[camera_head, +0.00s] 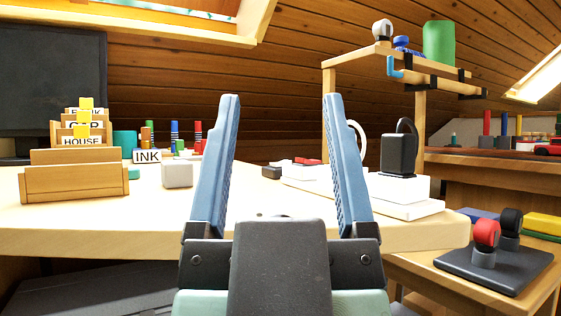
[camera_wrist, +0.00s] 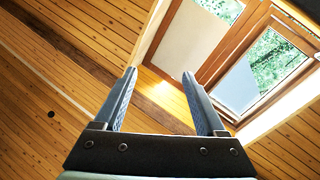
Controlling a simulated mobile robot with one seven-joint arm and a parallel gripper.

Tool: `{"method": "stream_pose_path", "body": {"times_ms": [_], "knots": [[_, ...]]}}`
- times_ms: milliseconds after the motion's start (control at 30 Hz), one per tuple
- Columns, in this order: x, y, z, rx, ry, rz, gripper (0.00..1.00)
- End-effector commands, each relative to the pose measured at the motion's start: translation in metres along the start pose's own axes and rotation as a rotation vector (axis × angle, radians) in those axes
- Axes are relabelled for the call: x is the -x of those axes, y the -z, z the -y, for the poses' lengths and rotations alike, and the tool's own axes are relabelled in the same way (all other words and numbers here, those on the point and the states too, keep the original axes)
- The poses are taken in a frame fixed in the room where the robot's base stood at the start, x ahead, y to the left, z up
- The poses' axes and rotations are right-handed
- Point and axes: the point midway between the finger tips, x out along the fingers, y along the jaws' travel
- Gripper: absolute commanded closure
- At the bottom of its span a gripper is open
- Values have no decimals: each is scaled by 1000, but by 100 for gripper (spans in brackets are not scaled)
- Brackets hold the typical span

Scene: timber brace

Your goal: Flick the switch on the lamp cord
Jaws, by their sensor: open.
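My gripper (camera_head: 281,98) is open and empty, its two blue fingers raised in front of the table in the head view. The wrist view shows the open gripper (camera_wrist: 159,74) against the wooden ceiling and a skylight. No lamp is clearly recognizable. I cannot tell which of these, if any, is the cord switch.
The pale tabletop (camera_head: 120,215) has free room at its front left. A wooden letter holder (camera_head: 75,184), an INK label (camera_head: 147,156) and a white cube (camera_head: 177,174) stand there. A wooden frame (camera_head: 329,115) rises at right. A dark board with knobs (camera_head: 495,265) sits lower right.

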Motion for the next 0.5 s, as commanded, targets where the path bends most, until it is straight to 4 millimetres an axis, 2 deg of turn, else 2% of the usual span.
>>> {"method": "stream_pose_path", "body": {"times_ms": [33,367,400,500], "knots": [[0,0,0,0,0,0,38],[0,0,0,0,0,0,97],[0,0,0,0,0,0,100],[0,0,0,0,0,0,100]]}}
